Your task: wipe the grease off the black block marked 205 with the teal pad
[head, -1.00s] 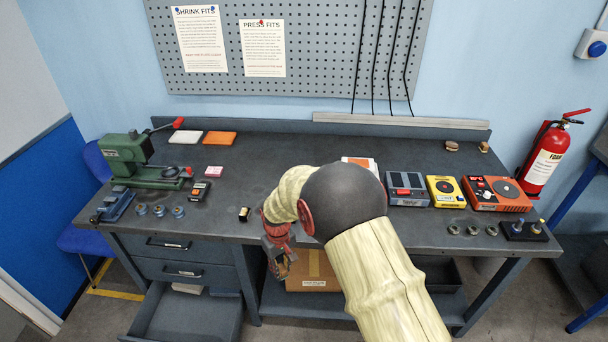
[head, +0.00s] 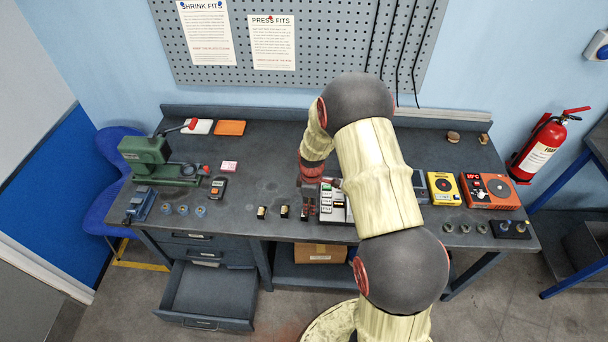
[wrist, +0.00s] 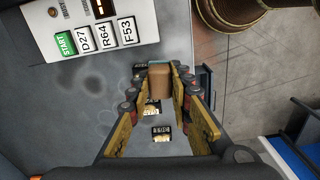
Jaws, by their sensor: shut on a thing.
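My gripper (wrist: 161,80) is shut on a tan block with a teal strip along its far edge, apparently the teal pad (wrist: 160,62). In the head view, my gripper (head: 306,204) is low over the bench's front. Two small black blocks with pale labels, a near one (wrist: 162,133) and a farther one (wrist: 152,107), lie below the pad in the wrist view. A third dark block (wrist: 139,68) shows partly beside the pad; I cannot tell whether they touch. The labels are too blurred to tell which reads 205. Grease cannot be made out.
A pale control box (wrist: 95,30) with a green START key stands close beside the gripper. A green press (head: 148,155) and a handheld meter (head: 218,188) are at the left, yellow (head: 444,187) and orange (head: 488,190) devices at the right. An open drawer (head: 207,293) juts out below.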

